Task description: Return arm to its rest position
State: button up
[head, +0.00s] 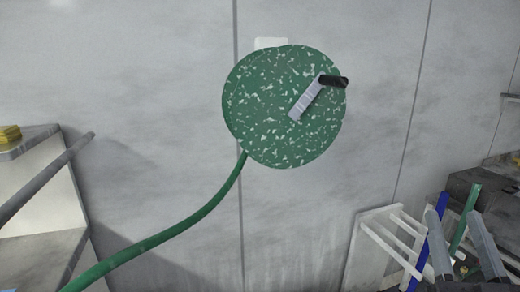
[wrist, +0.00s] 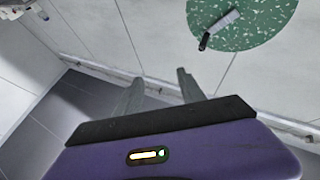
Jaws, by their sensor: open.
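My gripper (head: 454,213) shows at the lower right of the head view as two grey fingers. In the wrist view its two fingers (wrist: 159,76) stand apart beyond the purple gripper body, with nothing between them. A round green speckled disc (head: 262,110) is on the grey wall, well up and left of my gripper in the head view. It carries a grey crank handle with a black grip (head: 333,82). In the wrist view the disc (wrist: 262,30) is at the upper right, apart from the fingers.
A green hose (head: 180,232) hangs from the disc to the lower left. A pale shelf unit (head: 40,200) with a yellow item (head: 10,133) stands at the left. A white rack (head: 368,235) with blue and green pieces stands close to my gripper. The wrist view shows bare floor (wrist: 80,110).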

jog(key=s+a+f+n+g+y+p, duration=0.1)
jog(key=s+a+f+g+y+p, duration=0.1)
jog(key=s+a+f, duration=0.4)
jog(key=s+a+f+n+g+y+p, duration=0.1)
jog(key=s+a+f+g+y, duration=0.3)
jog(key=s+f, duration=1.2)
jog(key=s+a+g+p, duration=0.1)
jog(key=s+a+g, duration=0.1)
jog(key=s, duration=0.5)
jog(key=shift+s+p, duration=0.2)
jog(key=shift+p, duration=0.2)
jog(key=shift+a, duration=0.1)
